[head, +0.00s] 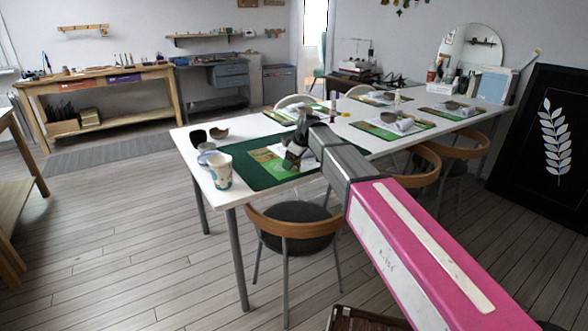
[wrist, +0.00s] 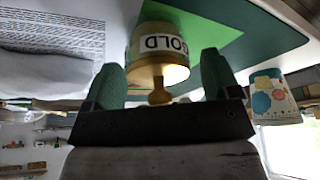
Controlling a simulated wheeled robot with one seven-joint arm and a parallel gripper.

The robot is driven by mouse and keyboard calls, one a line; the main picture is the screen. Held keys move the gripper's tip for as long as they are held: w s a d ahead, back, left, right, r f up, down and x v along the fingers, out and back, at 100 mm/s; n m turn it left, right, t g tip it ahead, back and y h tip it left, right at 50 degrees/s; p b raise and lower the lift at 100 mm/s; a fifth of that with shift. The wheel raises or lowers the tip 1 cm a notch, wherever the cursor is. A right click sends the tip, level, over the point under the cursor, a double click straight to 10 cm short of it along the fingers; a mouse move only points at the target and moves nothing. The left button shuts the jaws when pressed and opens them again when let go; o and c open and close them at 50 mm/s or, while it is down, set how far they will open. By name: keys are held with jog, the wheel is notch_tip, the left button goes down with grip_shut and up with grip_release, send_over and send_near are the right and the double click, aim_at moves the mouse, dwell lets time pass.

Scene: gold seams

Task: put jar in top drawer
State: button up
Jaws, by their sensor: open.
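In the head view my gripper (head: 294,158) is low over the green mat (head: 244,173) on the white table, and I cannot make out the jar there. A grey drawer unit (head: 230,74) stands at the back wall; its drawers look shut.
A patterned cup (head: 220,171) and small bowls (head: 206,148) stand at the table's left end. Chairs (head: 290,223) line the near side. Several other place settings lie further along the table (head: 352,137). A wooden workbench (head: 100,84) is at the back left. Open floor lies left.

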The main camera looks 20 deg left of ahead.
jog(key=c, duration=1.2)
jog(key=shift+o, duration=0.2)
jog(key=shift+r, duration=0.1)
